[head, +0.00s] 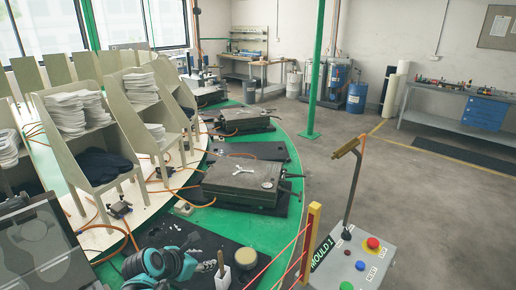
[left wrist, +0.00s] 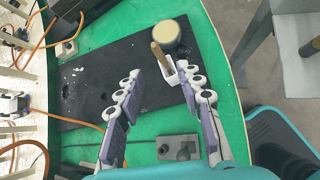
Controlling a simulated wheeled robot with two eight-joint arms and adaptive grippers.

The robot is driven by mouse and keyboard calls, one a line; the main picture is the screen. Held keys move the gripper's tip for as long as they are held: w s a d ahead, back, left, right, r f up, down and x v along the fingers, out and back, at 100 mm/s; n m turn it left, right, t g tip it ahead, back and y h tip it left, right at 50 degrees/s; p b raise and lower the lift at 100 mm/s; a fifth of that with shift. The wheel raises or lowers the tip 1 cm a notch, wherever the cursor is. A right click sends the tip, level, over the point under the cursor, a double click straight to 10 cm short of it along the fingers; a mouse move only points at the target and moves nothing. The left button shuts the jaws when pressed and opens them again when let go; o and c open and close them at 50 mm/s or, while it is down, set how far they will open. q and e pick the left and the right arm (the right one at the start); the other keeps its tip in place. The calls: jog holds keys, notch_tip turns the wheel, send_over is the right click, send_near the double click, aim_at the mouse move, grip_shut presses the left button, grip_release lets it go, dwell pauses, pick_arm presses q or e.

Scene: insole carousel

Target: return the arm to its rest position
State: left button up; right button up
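My left gripper (head: 204,252) shows at the bottom of the head view, on a teal arm over the dark mat. In the left wrist view the left gripper (left wrist: 159,73) has its two fingers spread wide apart, with nothing held between them. A white cup with a wooden-handled brush (left wrist: 160,58) stands on the mat beyond the fingertips; the brush handle (head: 221,262) also shows in the head view, just right of the gripper. I cannot tell the exact gap between them. My right gripper is in neither view.
A round cream-topped tin (head: 245,258) stands near the cup. A control box (head: 353,262) and a yellow post (head: 312,226) stand to the right. Shelves with stacked insoles (head: 75,112) and a mould (head: 242,180) stand on the green carousel. Open floor lies right.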

pick_arm(q)
jog(key=s+d+m+y, duration=0.1)
jog(key=s+m, duration=0.7)
jog(key=m, duration=0.7)
jog(key=s+d+m+g+y, duration=0.1)
jog(key=s+m+y, duration=0.1)
jog(key=s+m, duration=0.6)
jog(key=shift+s+d+f+m, duration=0.25)
jog(key=shift+s+m, duration=0.1)
jog(key=shift+m, duration=3.15)
